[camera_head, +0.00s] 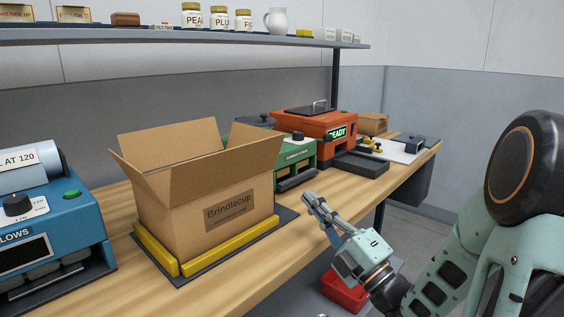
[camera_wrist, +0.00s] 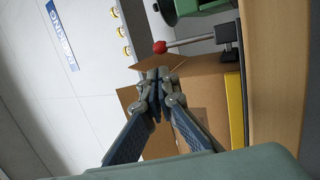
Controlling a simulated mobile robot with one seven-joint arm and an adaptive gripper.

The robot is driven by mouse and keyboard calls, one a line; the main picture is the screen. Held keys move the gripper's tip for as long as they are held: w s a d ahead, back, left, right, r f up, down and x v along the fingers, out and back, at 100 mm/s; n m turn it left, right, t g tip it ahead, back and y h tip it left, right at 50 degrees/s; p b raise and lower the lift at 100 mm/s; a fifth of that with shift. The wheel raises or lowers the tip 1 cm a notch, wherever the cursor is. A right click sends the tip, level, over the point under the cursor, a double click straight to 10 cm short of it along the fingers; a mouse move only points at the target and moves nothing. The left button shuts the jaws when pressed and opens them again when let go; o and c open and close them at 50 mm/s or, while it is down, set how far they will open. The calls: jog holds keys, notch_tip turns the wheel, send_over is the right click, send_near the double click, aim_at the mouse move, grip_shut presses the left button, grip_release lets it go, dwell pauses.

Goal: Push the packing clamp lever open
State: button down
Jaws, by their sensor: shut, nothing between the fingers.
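The clamp lever shows in the wrist view as a metal rod (camera_wrist: 192,42) with a red ball knob (camera_wrist: 159,47). It joins a dark base (camera_wrist: 229,40) beside the open cardboard box (camera_wrist: 205,88). In the head view I cannot make out the lever; the box (camera_head: 208,208), labelled "Brindlecup", may hide it. My gripper (camera_head: 312,199) is shut and empty, in front of the box's right side, above the bench edge. In the wrist view its fingertips (camera_wrist: 158,75) appear just below the red knob; the distance between them is hard to tell.
The box stands on a dark plate with yellow rails (camera_head: 228,246). A blue machine (camera_head: 68,217) is at left; a green machine (camera_head: 297,153) and an orange one (camera_head: 318,128) stand behind. A shelf (camera_head: 200,41) spans above. A red bin (camera_head: 343,291) is below the bench.

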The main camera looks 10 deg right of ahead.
jog(key=x, duration=1.4)
jog(key=shift+r, duration=0.15)
